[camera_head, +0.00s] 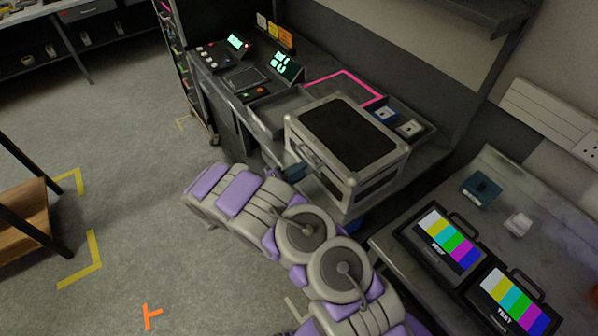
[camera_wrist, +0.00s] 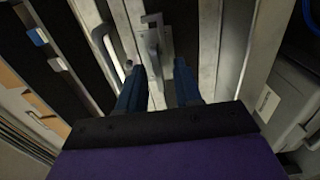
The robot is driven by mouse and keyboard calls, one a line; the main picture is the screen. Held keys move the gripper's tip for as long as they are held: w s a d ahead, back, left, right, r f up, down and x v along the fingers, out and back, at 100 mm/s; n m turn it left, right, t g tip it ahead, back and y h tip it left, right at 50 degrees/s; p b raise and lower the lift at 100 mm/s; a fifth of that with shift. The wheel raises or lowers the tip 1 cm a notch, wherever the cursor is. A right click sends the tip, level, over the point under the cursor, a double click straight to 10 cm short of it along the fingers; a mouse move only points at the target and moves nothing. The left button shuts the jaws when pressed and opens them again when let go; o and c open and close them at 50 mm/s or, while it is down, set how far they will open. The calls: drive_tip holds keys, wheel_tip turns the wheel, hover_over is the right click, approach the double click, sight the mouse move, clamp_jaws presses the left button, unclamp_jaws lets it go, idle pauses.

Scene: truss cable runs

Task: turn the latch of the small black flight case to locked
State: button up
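The small black flight case (camera_head: 350,136) has silver edges and sits on the desk in the head view. Its front fills the upper part of the wrist view as black panels (camera_wrist: 72,22) and pale metal strips. A metal latch (camera_wrist: 154,45) with an upright lever shows there, on a strip right of a silver handle (camera_wrist: 102,42). My gripper (camera_wrist: 156,68) is open, its two blue fingers either side of the latch's lower end. I cannot tell whether they touch it. In the head view my gripper (camera_head: 293,171) is at the case's front left side, the latch hidden.
A control desk (camera_head: 236,88) with lit displays stands behind and left of the case. A second table at right carries two colour-bar monitors (camera_head: 444,243), a teal box (camera_head: 481,190) and a small white block (camera_head: 518,224). The grey floor (camera_head: 190,262) at left is mostly clear.

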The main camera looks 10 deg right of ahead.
clamp_jaws()
drive_tip(key=shift+d, duration=0.1)
idle(0.7)
drive_tip(key=n, duration=0.3)
drive_tip(key=shift+f+n, duration=0.1)
drive_tip(key=shift+n, duration=0.3)
drive_tip(key=n, duration=1)
drive_tip(key=shift+n+p, duration=0.55)
drive_tip(key=shift+n, duration=1.45)
